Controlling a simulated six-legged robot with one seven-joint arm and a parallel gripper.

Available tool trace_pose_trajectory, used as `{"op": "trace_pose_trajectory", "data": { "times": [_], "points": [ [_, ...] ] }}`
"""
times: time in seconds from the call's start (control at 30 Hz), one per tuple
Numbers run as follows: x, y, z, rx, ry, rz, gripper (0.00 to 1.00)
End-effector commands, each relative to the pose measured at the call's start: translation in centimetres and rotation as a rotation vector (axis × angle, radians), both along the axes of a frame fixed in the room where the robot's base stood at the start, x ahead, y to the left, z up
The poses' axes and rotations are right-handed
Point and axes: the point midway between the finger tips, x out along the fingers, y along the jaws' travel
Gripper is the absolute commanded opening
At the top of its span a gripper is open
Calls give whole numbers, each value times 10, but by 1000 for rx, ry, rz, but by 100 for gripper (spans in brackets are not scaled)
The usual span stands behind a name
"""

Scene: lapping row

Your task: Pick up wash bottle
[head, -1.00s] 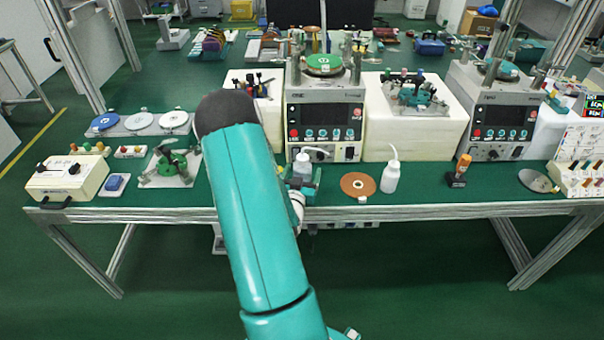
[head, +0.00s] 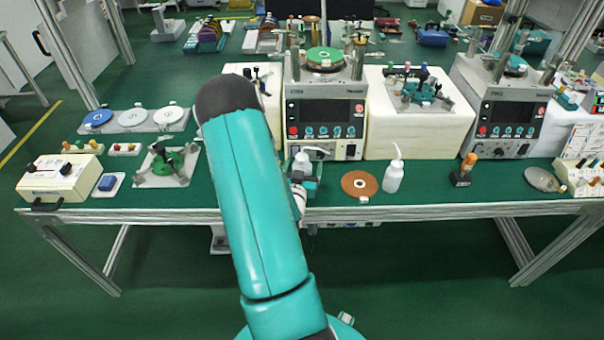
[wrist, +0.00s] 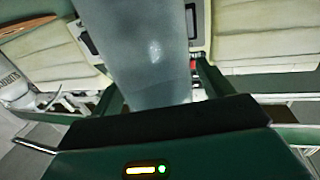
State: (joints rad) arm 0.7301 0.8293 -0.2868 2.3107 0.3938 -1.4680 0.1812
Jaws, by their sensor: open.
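A white wash bottle (head: 302,165) with a bent spout stands on the green bench, in front of the middle instrument, partly hidden by my arm and gripper. My gripper (head: 306,184) is open at this bottle, mostly hidden behind my arm's teal link. A second white wash bottle (head: 393,177) stands upright to the right, beside a brown disc. In the wrist view a large translucent grey body (wrist: 150,50) fills the middle, very close to the camera. It looks like the nearer bottle; I cannot tell whether the jaws touch it.
The brown disc (head: 359,184) lies right of my gripper. The middle instrument (head: 325,115) stands close behind. A green fixture (head: 168,164) is on the left, and an orange-topped tool (head: 464,170) on the right. The bench's front edge (head: 420,211) runs below.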

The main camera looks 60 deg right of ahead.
Motion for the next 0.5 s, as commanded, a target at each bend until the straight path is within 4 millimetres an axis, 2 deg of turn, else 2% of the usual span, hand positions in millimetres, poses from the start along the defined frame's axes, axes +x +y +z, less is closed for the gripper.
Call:
{"op": "trace_pose_trajectory", "data": {
  "times": [0.17,0.27,0.47,0.5],
  "points": [
    [0,2,0,0,0,1,79],
    [0,2,0,0,0,1,63],
    [0,1,0,0,0,1,24],
    [0,1,1,-2,0,1,21]
  ]
}}
